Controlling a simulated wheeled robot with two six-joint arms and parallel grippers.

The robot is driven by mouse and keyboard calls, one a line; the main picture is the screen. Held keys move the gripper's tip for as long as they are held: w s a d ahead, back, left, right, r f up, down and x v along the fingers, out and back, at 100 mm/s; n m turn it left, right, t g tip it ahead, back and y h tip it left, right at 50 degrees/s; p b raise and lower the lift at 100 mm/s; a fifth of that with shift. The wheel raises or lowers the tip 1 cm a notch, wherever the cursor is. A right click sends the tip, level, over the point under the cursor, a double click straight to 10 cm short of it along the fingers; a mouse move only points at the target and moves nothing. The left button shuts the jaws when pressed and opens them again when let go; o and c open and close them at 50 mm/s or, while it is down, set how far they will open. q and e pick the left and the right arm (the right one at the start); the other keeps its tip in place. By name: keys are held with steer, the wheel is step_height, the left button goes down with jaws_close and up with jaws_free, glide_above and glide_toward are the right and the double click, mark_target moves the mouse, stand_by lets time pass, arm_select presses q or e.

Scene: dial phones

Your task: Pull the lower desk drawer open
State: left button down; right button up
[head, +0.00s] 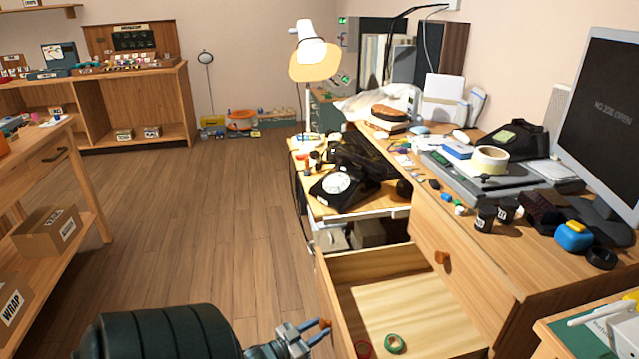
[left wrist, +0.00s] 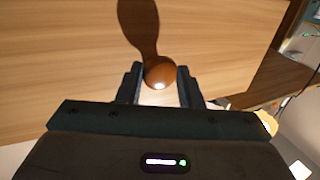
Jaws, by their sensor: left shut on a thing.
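The lower desk drawer (head: 335,300) stands well out from the desk, its pale wooden inside showing. My left gripper (head: 318,332) is at the drawer's front face, shut on the round brown knob (head: 326,322). In the left wrist view the knob (left wrist: 160,72) sits between the two fingers (left wrist: 158,88), against the wooden drawer front (left wrist: 70,60). The drawer above it is closed, with its own brown knob (head: 441,258). My right gripper is not in view.
A green tape roll (head: 394,344) and a red ring (head: 363,349) lie in the open drawer. A black dial phone (head: 345,183) stands on a low table behind it. Wooden shelves with boxes (head: 48,232) stand at left. The floor (head: 200,220) between is clear.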

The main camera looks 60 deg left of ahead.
arm_select(q)
steer(key=c, duration=1)
jaws_free()
steer(key=s+p, duration=0.1)
steer(key=s, duration=0.9)
steer(key=shift+s, duration=0.4)
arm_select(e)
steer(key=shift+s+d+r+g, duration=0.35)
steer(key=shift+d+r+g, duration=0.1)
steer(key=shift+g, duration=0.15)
